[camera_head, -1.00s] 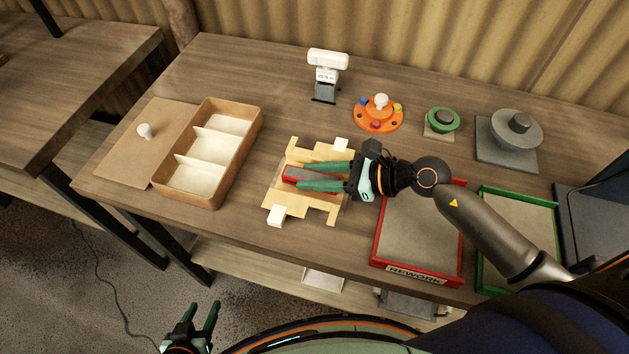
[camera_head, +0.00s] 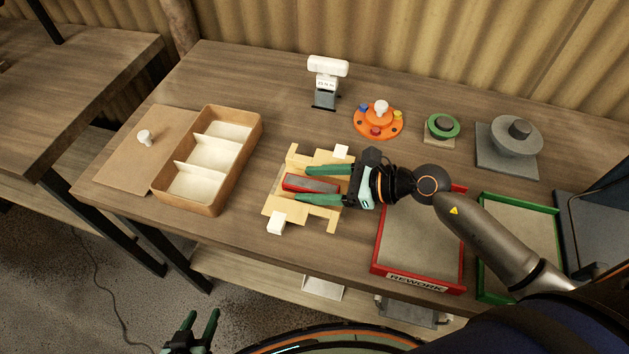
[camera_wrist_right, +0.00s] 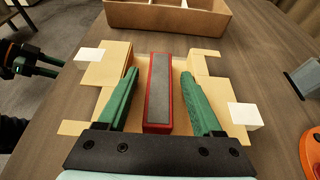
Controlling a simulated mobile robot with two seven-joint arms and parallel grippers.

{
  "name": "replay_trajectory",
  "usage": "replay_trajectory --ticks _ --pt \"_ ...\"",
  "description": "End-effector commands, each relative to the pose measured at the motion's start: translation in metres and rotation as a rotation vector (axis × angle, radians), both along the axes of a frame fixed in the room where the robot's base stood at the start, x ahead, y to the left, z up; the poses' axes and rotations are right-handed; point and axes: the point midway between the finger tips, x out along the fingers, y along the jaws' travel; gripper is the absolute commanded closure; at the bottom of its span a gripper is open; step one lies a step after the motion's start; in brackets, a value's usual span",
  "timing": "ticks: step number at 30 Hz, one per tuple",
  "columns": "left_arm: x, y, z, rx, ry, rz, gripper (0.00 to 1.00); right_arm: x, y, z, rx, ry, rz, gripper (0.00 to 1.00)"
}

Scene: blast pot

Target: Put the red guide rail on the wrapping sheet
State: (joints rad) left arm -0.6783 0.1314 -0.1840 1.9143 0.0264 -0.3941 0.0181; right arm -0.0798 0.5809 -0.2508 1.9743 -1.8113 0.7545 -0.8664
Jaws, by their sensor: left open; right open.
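The red guide rail (camera_head: 311,184), a red bar with a grey top, lies on the tan wrapping sheet (camera_head: 276,204), which has a stepped, notched outline. In the right wrist view the rail (camera_wrist_right: 159,95) lies lengthwise over the middle of the sheet (camera_wrist_right: 112,58). My right gripper (camera_head: 308,184) is open, its two green fingers on either side of the rail with a visible gap to each. My left gripper (camera_head: 200,326) is open and empty, low at the bottom left, in front of the table and away from the sheet.
White blocks (camera_head: 277,222) (camera_head: 341,151) sit at the sheet's edges. A divided cardboard box (camera_head: 213,202) stands left. The red REWORK tray (camera_head: 462,240) and green tray (camera_head: 553,205) lie right. An orange disc fixture (camera_head: 360,128) and a white-headed device (camera_head: 327,67) stand behind.

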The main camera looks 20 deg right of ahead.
Motion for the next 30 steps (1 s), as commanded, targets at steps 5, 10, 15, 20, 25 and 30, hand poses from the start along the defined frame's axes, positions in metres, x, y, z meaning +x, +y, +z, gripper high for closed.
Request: replay_trajectory --ticks 5,10,15,20,25,30 --pt "0.000 0.000 -0.002 0.000 -0.001 0.000 0.50 -0.012 -0.018 0.007 -0.005 0.001 0.000 0.33" --pt "0.000 0.000 -0.008 0.000 -0.001 0.000 0.50 -0.028 -0.040 0.019 -0.005 0.002 0.002 0.33" --pt "0.000 0.000 -0.010 0.000 0.000 0.000 0.50 -0.037 -0.053 0.027 -0.002 0.001 0.000 0.33" --pt "0.000 0.000 -0.011 0.000 0.000 0.000 0.50 -0.039 -0.057 0.030 0.001 0.001 0.001 0.33" --pt "0.000 0.000 -0.011 0.000 0.000 0.000 0.50 -0.039 -0.057 0.031 0.001 -0.001 0.000 0.33" --pt "0.000 0.000 -0.011 0.000 0.001 0.000 0.50 -0.039 -0.057 0.031 0.001 -0.001 0.000 0.33"
